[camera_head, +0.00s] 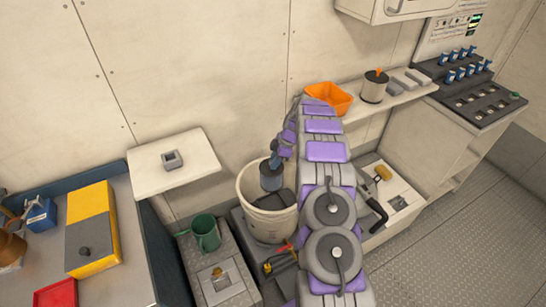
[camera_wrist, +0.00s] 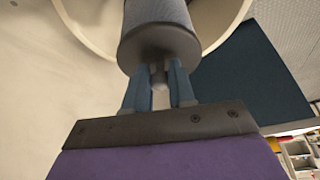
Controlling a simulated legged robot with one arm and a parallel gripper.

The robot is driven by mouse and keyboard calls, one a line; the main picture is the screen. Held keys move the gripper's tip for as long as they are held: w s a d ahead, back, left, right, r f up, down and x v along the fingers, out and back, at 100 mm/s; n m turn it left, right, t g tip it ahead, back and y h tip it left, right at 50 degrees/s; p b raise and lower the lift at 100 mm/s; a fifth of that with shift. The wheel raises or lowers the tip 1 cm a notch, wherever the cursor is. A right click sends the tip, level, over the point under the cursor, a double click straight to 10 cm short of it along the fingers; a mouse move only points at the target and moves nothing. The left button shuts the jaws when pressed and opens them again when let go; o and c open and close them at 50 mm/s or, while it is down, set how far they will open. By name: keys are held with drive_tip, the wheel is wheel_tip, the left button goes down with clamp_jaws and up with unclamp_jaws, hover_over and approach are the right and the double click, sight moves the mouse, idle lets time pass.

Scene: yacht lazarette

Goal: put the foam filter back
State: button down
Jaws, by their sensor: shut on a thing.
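The foam filter (camera_head: 271,179) is a blue-grey cylinder with a dark end cap. My gripper (camera_head: 277,157) is shut on it and holds it at the mouth of the white bucket (camera_head: 262,228). In the wrist view my blue fingers (camera_wrist: 158,88) close on a small stem below the cap of the filter (camera_wrist: 160,30). The bucket's pale rim (camera_wrist: 85,28) curves behind it. Something dark (camera_head: 270,201) shows inside the bucket. I cannot tell whether the filter touches it. A white cylinder with a dark top and an orange tip (camera_head: 373,89) stands on the back shelf.
An orange tray (camera_head: 328,97) sits on the shelf beside my arm. A green mug (camera_head: 206,233) stands left of the bucket. A pale ledge (camera_head: 150,182) with a small grey block, a yellow box (camera_head: 92,203) and a red tray (camera_head: 56,295) are at left. Floor is clear at right.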

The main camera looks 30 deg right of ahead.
drive_tip(key=f, duration=0.1)
drive_tip(key=d+f, duration=0.1)
drive_tip(key=shift+f, duration=0.4)
drive_tip(key=shift+x, duration=1.45)
drive_tip(key=f, duration=0.4)
drive_tip(key=shift+s+d+b, duration=0.2)
drive_tip(key=shift+d+b, duration=0.2)
drive_tip(key=shift+b+x, duration=0.55)
drive_tip(key=shift+x, duration=0.9)
drive_tip(key=shift+s+d+f+b, duration=0.1)
drive_tip(key=shift+d+f+b, duration=0.05)
drive_tip(key=shift+f, duration=0.5)
drive_tip(key=shift+s+d+f+b, duration=0.1)
drive_tip(key=shift+d+f+b, duration=0.1)
drive_tip(key=shift+f, duration=0.4)
drive_tip(key=shift+a, duration=0.15)
drive_tip(key=shift+s+f, duration=0.1)
drive_tip(key=shift+f, duration=0.2)
